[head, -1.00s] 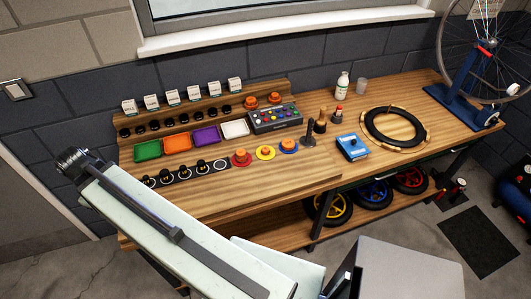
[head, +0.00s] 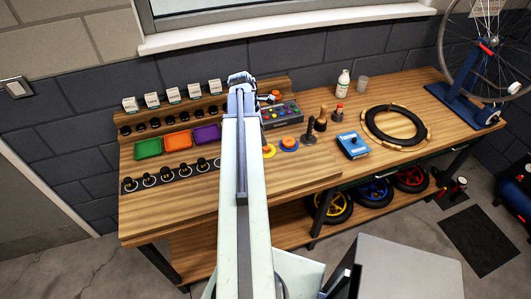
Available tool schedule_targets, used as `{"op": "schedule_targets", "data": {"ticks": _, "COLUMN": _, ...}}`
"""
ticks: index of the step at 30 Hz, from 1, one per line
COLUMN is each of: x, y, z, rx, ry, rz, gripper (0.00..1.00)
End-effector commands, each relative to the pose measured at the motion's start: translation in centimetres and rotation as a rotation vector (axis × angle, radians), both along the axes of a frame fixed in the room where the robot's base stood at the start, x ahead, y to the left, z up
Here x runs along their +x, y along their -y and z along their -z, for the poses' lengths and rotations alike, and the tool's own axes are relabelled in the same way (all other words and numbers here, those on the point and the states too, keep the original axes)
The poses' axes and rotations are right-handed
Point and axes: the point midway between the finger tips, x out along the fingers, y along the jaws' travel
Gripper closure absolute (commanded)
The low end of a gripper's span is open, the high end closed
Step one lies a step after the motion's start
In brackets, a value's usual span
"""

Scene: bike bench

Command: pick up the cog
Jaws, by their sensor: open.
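My gripper (head: 242,80) is at the far end of my raised arm, in front of the back ledge of the bench. Its jaws are open, small and seen from behind; I see nothing held. No single part stands out clearly as the cog. Small dark round parts sit in a row on the ledge (head: 155,122) below white label cards. More dark parts stand on a black strip with white rings (head: 149,181). Orange knob-like parts sit on a yellow disc (head: 268,151) and a blue disc (head: 289,145) right of my arm. My arm hides the bench behind it.
Green (head: 147,149), orange (head: 177,141) and purple (head: 207,133) trays lie left of my arm. A button box (head: 283,114), a blue box (head: 352,146) and a tyre ring (head: 395,125) lie to the right. The bench's front left is bare.

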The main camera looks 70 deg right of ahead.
Motion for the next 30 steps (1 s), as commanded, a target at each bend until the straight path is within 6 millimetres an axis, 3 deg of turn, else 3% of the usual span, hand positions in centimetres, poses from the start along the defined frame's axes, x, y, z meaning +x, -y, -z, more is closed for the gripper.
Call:
{"op": "schedule_targets", "data": {"ticks": 2, "x": -0.2, "y": 0.1, "z": 1.6, "rx": 0.0, "ry": 0.0, "rz": 0.001, "gripper": 0.41}}
{"op": "schedule_targets", "data": {"ticks": 8, "x": -0.4, "y": 0.1, "z": 2.0, "rx": 0.0, "ry": 0.0, "rz": 0.001, "gripper": 0.41}}
{"op": "schedule_targets", "data": {"ticks": 17, "x": -1.3, "y": 0.4, "z": 6.6, "rx": 0.0, "ry": 0.001, "rz": 0.004, "gripper": 0.41}}
{"op": "schedule_targets", "data": {"ticks": 25, "x": -1.5, "y": 0.5, "z": 6.4, "rx": 0.0, "ry": 0.001, "rz": 0.003, "gripper": 0.41}}
{"op": "schedule_targets", "data": {"ticks": 30, "x": -1.5, "y": 0.5, "z": 6.4, "rx": 0.0, "ry": 0.001, "rz": 0.003, "gripper": 0.89}}
